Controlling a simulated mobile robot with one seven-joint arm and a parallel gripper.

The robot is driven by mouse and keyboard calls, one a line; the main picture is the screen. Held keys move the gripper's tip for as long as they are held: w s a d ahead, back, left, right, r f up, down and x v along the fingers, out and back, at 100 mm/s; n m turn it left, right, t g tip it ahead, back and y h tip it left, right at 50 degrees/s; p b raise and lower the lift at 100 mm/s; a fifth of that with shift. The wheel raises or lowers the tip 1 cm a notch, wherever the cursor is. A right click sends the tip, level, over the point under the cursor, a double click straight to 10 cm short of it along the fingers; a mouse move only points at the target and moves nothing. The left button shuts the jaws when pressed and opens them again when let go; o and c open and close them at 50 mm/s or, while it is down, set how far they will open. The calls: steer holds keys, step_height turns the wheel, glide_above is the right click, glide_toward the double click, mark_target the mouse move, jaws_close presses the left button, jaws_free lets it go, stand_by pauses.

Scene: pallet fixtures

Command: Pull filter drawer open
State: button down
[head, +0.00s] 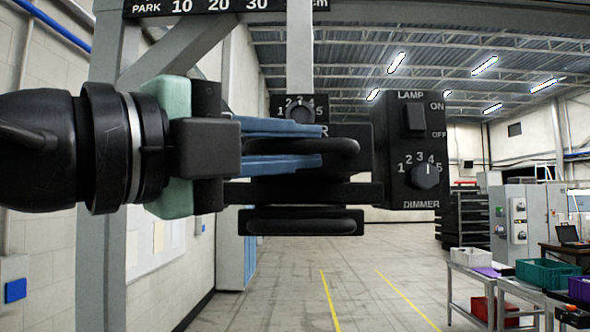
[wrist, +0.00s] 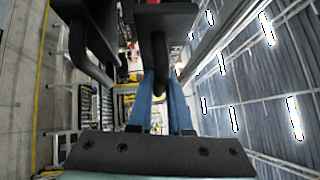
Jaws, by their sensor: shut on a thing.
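My gripper (head: 320,146) reaches in from the left in the head view, its blue fingers above and below a black bar handle (head: 345,147). It is shut on this upper handle, which I take to be the filter drawer's. A label above it is mostly hidden; only a final "R" shows. In the wrist view the handle (wrist: 158,62) stands between the blue fingers (wrist: 162,108). The fingers and arm hide much of the drawer front, and I cannot tell how far out it stands.
A second black handle (head: 305,222) lies just below. A numbered knob (head: 299,110) sits above, and a lamp and dimmer box (head: 412,150) close on the right. A grey post (head: 103,240) stands behind my gripper. Open floor lies beyond; tables with bins are far right.

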steer(key=shift+s, duration=0.95)
steer(key=c, duration=0.8)
jaws_free()
steer(key=shift+c, duration=0.2)
steer(key=shift+d+f+b, duration=0.1)
steer(key=shift+f+b, duration=0.05)
steer(key=shift+b, duration=0.2)
